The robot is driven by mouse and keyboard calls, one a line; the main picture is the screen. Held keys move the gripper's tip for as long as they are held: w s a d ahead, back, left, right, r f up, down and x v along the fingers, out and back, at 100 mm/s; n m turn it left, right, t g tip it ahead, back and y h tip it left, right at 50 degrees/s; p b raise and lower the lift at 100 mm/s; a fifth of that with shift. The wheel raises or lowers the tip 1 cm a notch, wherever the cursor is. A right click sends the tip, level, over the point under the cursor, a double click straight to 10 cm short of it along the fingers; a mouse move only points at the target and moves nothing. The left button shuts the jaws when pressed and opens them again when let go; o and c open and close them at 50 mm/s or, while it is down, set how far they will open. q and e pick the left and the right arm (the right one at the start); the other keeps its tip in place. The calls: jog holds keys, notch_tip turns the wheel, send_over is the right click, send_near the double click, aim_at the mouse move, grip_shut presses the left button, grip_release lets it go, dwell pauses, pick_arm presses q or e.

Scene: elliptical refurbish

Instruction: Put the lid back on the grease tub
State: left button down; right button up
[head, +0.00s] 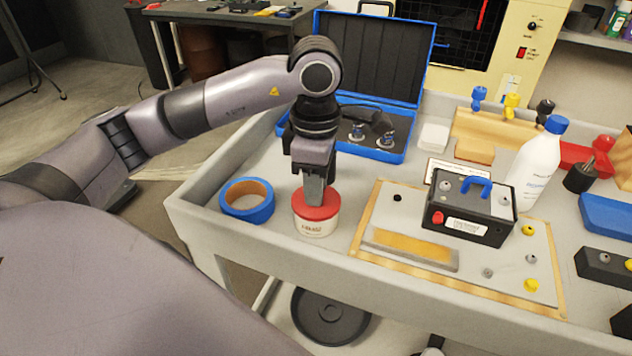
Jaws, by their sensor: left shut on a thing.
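The grease tub (316,228) is a small cream tub with dark lettering. It stands upright on the grey cart top near the front edge, left of the middle. The red lid (317,205) sits at the top of the tub, directly under my left gripper (314,196). The gripper points straight down and is shut on the lid. The fingertips partly cover the lid's middle. I cannot tell whether the lid is fully seated on the rim. My right gripper is not in view.
A blue tape roll (247,200) lies just left of the tub. To the right is a framed board (380,214) bearing a black box with a blue handle (467,208). An open blue case (398,156) stands behind. A white bottle (537,165) stands further right.

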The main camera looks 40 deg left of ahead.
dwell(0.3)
pick_arm(q)
jog(key=shift+c, duration=1.9)
grip_release()
jog(key=shift+r+p, duration=2.4)
jog(key=shift+r, duration=1.15)
jog(key=c, duration=1.3)
grip_shut()
